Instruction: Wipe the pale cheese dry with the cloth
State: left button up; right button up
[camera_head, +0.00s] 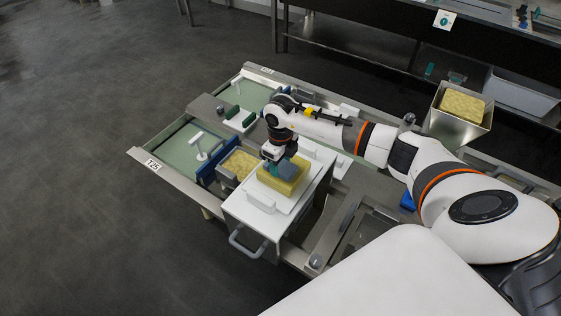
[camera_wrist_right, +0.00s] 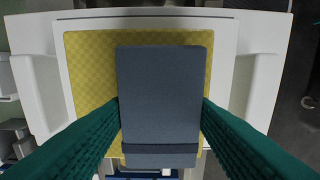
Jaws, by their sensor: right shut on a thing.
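The pale yellow cheese (camera_head: 284,181) lies on a white board (camera_head: 283,201) in the middle of the bench. It also shows in the right wrist view (camera_wrist_right: 88,65) as a yellow block with a woven pattern. My right gripper (camera_head: 276,157) is over the cheese, pointing down. Its green fingers are shut on a blue-grey block-like cloth (camera_wrist_right: 160,95), which lies over the middle of the cheese in the wrist view. In the head view the cloth (camera_head: 286,170) appears at the cheese's top; I cannot tell whether it touches. My left gripper is not in view.
Another yellow cheese (camera_head: 239,164) sits beside a blue upright plate (camera_head: 206,169) to the left. A metal container (camera_head: 462,124) holding a yellow block stands at the right. White handles flank the board, and a grey handle (camera_head: 248,243) sticks out at the front.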

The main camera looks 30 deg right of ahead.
jog(key=shift+f, duration=0.25)
jog(key=shift+d, duration=0.15)
